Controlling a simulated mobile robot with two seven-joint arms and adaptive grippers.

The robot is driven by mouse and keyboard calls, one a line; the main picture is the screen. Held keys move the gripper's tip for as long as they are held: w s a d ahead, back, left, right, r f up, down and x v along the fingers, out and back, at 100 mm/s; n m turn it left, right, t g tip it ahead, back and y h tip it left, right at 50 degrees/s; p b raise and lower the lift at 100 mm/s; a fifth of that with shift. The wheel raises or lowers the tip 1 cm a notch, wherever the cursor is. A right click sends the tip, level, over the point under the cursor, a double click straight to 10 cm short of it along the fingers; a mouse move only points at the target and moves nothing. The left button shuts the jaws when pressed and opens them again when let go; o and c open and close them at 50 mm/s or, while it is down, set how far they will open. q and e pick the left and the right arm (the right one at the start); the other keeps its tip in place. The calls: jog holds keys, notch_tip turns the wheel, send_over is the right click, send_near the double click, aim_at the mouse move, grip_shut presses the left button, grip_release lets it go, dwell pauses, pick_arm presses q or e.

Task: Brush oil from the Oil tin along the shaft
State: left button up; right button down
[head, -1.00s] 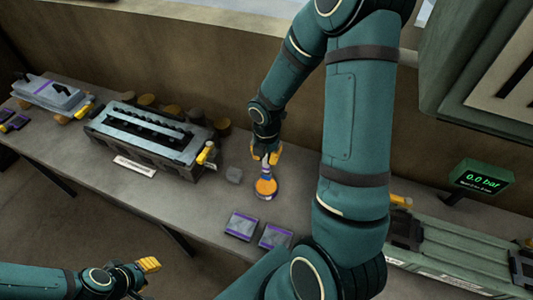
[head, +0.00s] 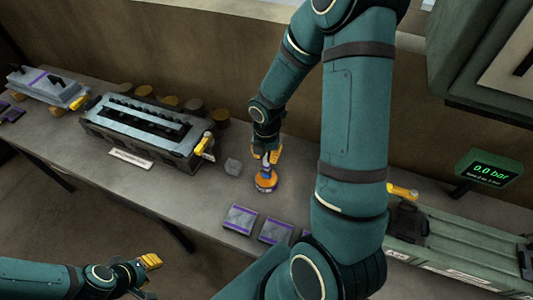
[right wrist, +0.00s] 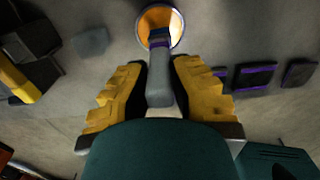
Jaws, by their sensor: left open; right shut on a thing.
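The oil tin (head: 265,186) is a small round open tin with orange-gold inside, standing on the bench; it also shows at the top of the right wrist view (right wrist: 145,27). My right gripper (head: 267,154) is shut on a brush (right wrist: 160,88) with a grey handle and a purple-banded head. The brush points down at the tin and its tip overlaps the tin's opening; I cannot tell how deep it is. A long dark shaft-like part (head: 150,124) lies along the top of the grey engine block to the left. My left gripper (head: 151,261) is open and empty, in front of the bench.
A small grey block (head: 232,167) stands between engine block and tin. Purple-edged dark pads (head: 240,218) lie in front of the tin. Several brown round pieces (head: 170,102) sit behind the block. A green pressure display (head: 488,170) reads 0.0 bar at right.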

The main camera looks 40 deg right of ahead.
jog(key=shift+f+b, duration=0.4)
jog(key=shift+f, duration=0.1)
dwell(0.7)
dwell(1.1)
notch_tip(320, 180, up, 5)
jog(key=p, duration=0.4)
jog(key=shift+f+p, duration=0.1)
jog(key=shift+p, duration=0.25)
jog(key=shift+r+p, duration=0.5)
jog(key=shift+r, duration=0.55)
